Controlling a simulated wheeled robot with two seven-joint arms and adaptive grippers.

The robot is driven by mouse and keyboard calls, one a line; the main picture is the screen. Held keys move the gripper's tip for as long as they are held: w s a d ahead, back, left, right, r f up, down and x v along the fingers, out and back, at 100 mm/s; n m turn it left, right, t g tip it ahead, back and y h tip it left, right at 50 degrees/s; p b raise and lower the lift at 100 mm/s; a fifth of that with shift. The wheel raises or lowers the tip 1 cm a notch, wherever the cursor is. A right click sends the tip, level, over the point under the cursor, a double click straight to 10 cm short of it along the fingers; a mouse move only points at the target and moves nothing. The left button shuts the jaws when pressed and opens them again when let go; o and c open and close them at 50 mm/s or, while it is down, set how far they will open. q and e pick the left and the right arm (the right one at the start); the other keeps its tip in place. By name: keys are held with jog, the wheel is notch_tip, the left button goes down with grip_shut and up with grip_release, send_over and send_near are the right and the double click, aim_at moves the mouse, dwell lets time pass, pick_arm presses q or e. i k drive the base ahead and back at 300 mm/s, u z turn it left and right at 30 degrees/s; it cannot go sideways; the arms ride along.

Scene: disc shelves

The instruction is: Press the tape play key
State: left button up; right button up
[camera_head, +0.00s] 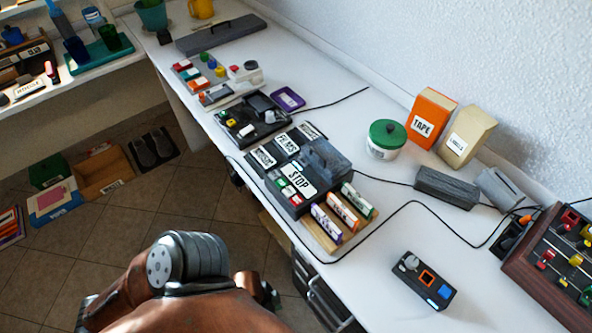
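A dark grey device (318,163) with a white STOP label (300,178) stands mid-counter. Small green, red and white keys (291,190) sit along its front left edge. I cannot read which key is play. My brown arm with a grey ribbed joint fills the bottom of the view, left of the counter and apart from the device. A dark piece beside it (270,295) may be part of my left gripper; its fingers cannot be made out. My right gripper does not show.
Upright labelled cases (342,212) stand in a wooden rack right in front of the device. A small black box (425,280) with a knob and buttons lies near right. A black cable crosses the counter.

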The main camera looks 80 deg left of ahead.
aim_at(281, 183)
jog(key=u, duration=1.6)
